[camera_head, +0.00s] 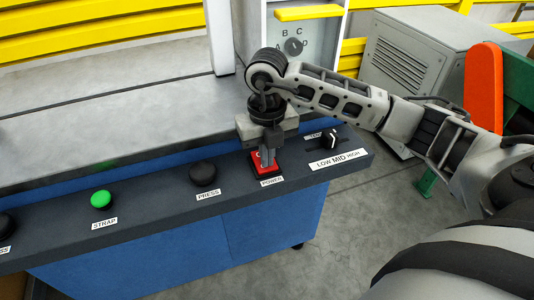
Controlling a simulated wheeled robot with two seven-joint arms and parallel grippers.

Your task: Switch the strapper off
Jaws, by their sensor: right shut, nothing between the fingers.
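The strapper's dark control panel (140,190) runs along the front edge of its grey table. A red power switch (265,168) labelled POWER sits towards the panel's right end. My right gripper (267,162) is shut and points down at the switch. Its fingertips are over or against the red switch and hide part of it; I cannot tell whether they touch. The switch's position is not clear. My left gripper is not in view.
Left of the switch are a black PRESS button (203,173) and a green STRAP button (101,199). Right of it is a tension slider (331,140) marked LOW, MID, HIGH. A white post (219,38) and a grey cabinet (411,62) stand behind.

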